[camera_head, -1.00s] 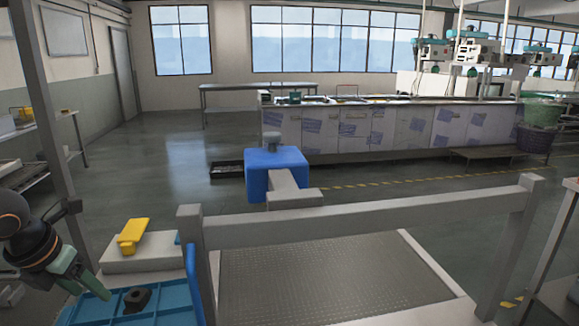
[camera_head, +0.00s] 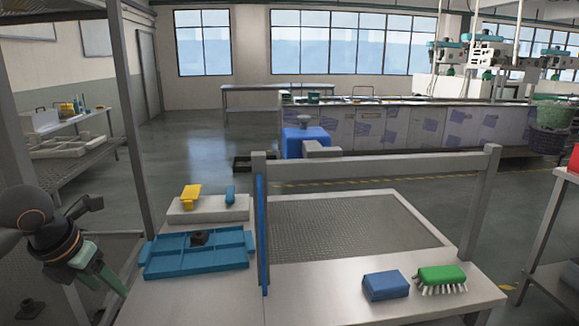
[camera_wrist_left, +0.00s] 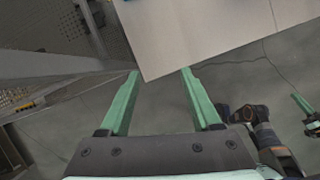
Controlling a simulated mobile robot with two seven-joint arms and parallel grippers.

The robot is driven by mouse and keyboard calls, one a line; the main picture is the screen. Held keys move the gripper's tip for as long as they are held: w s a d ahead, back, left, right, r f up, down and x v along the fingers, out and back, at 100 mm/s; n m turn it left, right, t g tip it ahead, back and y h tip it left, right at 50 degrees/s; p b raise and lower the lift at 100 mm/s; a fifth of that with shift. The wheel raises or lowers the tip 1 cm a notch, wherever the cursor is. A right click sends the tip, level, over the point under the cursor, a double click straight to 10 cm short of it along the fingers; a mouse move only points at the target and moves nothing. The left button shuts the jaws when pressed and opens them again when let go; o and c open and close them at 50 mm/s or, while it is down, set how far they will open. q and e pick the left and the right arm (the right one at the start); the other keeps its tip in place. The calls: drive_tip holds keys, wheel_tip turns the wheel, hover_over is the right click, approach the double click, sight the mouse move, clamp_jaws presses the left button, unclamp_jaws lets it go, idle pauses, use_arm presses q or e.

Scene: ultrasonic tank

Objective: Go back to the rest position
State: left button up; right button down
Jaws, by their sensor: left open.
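My left gripper (camera_head: 112,282) is at the lower left of the head view, beside the left end of the metal table (camera_head: 200,300) and apart from the blue tray (camera_head: 190,265). In the left wrist view its two green fingers (camera_wrist_left: 160,75) are spread with nothing between them; the corner of a pale surface (camera_wrist_left: 190,35) shows beyond. Green finger-like parts at the right edge of that view look like my right gripper (camera_wrist_left: 306,112), partly cut off; its opening is unclear. The right gripper does not show in the head view.
The blue tray holds a dark part (camera_head: 199,238). A yellow piece (camera_head: 190,196) lies on a pale block behind it. A blue block (camera_head: 385,285) and a green brush (camera_head: 442,279) lie at the front right. A metal frame (camera_head: 375,162) spans the table; a post (camera_head: 130,120) stands left.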

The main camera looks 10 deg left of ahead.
use_arm(q)
drive_tip(key=d+f+n+t+h+p, duration=0.2)
drive_tip(key=d+n+t+h+p, duration=0.4)
drive_tip(key=d+h, duration=1.6)
wheel_tip(320, 180, down, 9)
drive_tip(key=d+n+t+y+p, duration=0.15)
drive_tip(key=n+t+y, duration=0.45)
drive_tip(key=n+y, duration=1.05)
drive_tip(key=s+f+n+g+y+p, duration=0.1)
drive_tip(key=s+f+n+g+y, duration=0.2)
drive_tip(key=s+f+n+g, duration=0.3)
drive_tip(key=s+f+n, duration=0.5)
drive_tip(key=s+f, duration=0.3)
drive_tip(key=f, duration=0.1)
drive_tip(key=shift+d+f+g, duration=0.2)
drive_tip(key=shift+f+g, duration=0.1)
use_arm(e)
wheel_tip(320, 180, up, 7)
drive_tip(key=s+d, duration=0.1)
drive_tip(key=d, duration=0.1)
drive_tip(key=shift+s+r+h, duration=0.2)
drive_tip(key=shift+h, duration=0.1)
